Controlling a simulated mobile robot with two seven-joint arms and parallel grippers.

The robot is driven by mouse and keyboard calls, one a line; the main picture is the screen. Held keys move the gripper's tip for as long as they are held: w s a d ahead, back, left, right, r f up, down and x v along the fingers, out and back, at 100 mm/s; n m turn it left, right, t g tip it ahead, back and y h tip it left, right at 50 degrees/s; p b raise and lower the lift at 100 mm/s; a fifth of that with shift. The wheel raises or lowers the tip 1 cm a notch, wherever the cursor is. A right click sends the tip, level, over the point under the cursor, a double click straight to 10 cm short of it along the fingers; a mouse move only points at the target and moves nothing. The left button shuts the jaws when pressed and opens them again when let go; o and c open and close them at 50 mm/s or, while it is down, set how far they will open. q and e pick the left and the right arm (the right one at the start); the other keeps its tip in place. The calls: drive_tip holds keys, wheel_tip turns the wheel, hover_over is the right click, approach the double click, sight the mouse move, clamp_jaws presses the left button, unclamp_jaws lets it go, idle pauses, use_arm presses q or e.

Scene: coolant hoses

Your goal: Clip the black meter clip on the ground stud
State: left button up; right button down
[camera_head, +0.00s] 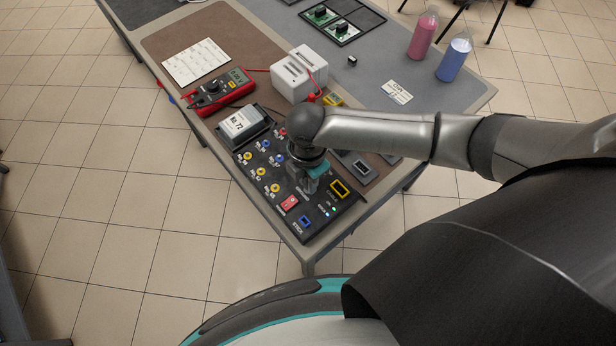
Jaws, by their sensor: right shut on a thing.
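My right arm reaches in from the right, and its gripper (312,188) points down over the black panel (242,158) at the table's near end. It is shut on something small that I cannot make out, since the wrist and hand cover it. I cannot pick out the black meter clip or the ground stud for certain in this view. The red multimeter (220,92) with a dial and lit display lies to the left of a white box (299,72); a red lead runs from it toward the box. My left gripper is not in view.
The panel has blue, yellow and red round sockets, a red switch (289,203) and a grey block (244,124) at its back. A white printed sheet (197,62) lies behind the meter. Pink (423,36) and blue (454,59) bottles stand at the right. Circuit boards (321,15) sit far back.

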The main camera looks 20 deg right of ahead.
idle(0.6)
drive_tip(key=shift+c, duration=1.7)
unclamp_jaws()
drive_tip(key=shift+f, duration=0.1)
drive_tip(key=shift+p, duration=0.3)
wheel_tip(320, 180, up, 9)
drive_tip(key=p, duration=0.9)
drive_tip(key=shift+p, duration=0.4)
